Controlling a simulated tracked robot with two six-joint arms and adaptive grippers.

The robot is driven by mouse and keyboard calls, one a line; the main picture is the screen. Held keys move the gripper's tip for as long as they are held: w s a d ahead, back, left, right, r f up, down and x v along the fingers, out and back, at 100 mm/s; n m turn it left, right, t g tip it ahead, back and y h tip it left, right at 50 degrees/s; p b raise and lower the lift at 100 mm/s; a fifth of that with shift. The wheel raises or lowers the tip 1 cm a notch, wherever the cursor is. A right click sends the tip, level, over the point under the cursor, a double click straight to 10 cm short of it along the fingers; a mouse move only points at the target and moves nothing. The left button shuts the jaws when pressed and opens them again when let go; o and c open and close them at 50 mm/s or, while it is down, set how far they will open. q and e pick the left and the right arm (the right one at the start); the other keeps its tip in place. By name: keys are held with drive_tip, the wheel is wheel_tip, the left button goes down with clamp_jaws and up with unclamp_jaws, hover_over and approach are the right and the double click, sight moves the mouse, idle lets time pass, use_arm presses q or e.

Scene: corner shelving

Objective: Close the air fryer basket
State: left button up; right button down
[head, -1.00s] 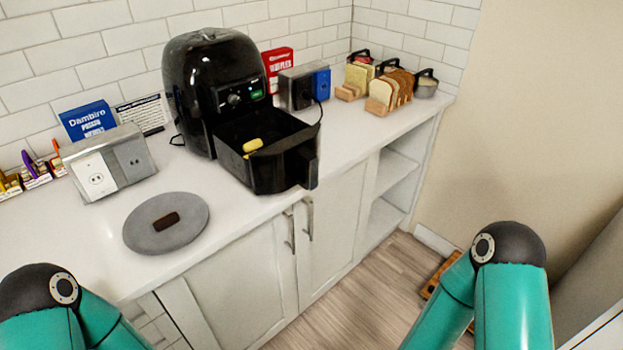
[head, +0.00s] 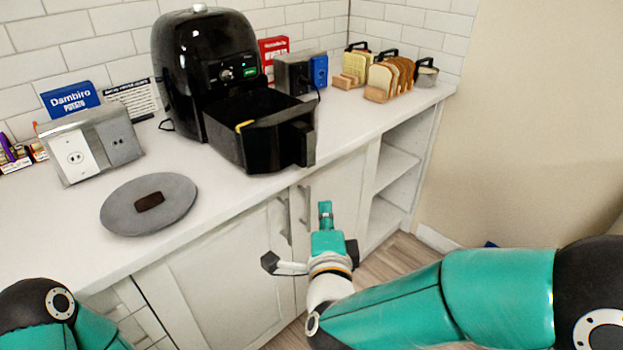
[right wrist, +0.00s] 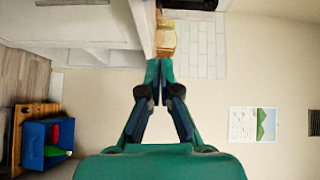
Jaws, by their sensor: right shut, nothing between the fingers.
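The black air fryer (head: 207,75) stands on the white counter against the tiled wall. Its basket (head: 262,133) is pulled out toward the counter's front edge, with the handle (head: 303,143) at its front right. A yellow item (head: 244,125) shows in the basket. My right gripper (head: 325,207) is in front of the cabinet doors, below and apart from the basket. In the right wrist view its fingers (right wrist: 159,68) meet at the tips, shut and empty. Of my left arm only a teal and black link shows in the head view; its gripper is out of view.
A grey round plate (head: 120,212) with a brown piece lies left of the basket. A socket box (head: 93,143) and bread racks (head: 390,77) stand on the counter. Cabinet handles (head: 284,218) stick out near my right gripper. Open shelves (head: 392,170) are at the right.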

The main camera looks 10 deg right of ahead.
wheel_tip(320, 180, up, 2)
drive_tip(key=m, duration=0.2)
drive_tip(key=p, duration=0.2)
approach(314, 151)
drive_tip(key=w+d, duration=0.2)
drive_tip(key=d, duration=0.1)
drive_tip(key=shift+t+h, duration=0.3)
drive_tip(key=shift+t, duration=0.1)
drive_tip(key=w, duration=0.1)
drive_tip(key=w+a+p, duration=0.1)
drive_tip(key=w+a, duration=0.1)
drive_tip(key=w, duration=0.1)
drive_tip(key=shift+a+f+p, duration=0.2)
drive_tip(key=shift+f+p, duration=0.05)
drive_tip(key=shift+p, duration=0.05)
